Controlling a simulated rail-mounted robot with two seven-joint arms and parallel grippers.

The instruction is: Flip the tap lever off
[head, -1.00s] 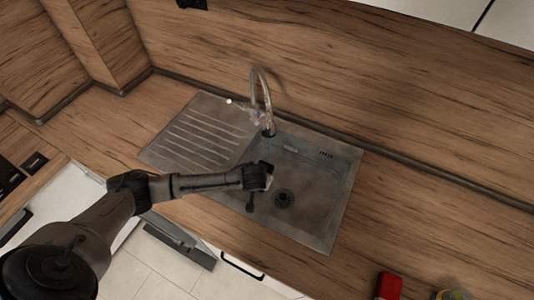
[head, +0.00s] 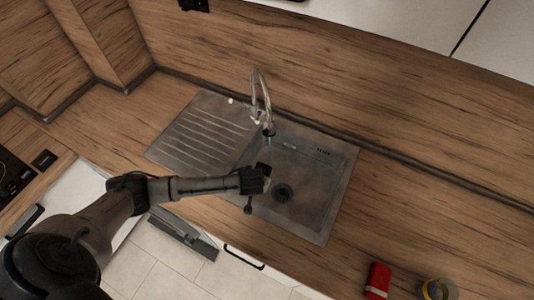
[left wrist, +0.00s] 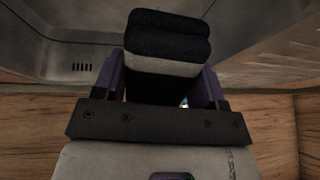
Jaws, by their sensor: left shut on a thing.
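The metal tap (head: 265,100) stands at the back edge of the sink (head: 335,200), its curved spout upright. A small pale tip (head: 231,100) shows left of the spout; I cannot tell whether it is the lever's end. The lever's position is too small to make out. My left gripper (head: 262,178) is over the basin, in front of the tap and apart from it. My right gripper is in neither view.
The ribbed drainboard (head: 200,130) left of the basin is clear. The drain (head: 283,192) lies right of my gripper. A red item (head: 378,280) and a yellowish round item (head: 438,289) stand at the front right. The wooden splashback (head: 330,80) rises behind the tap.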

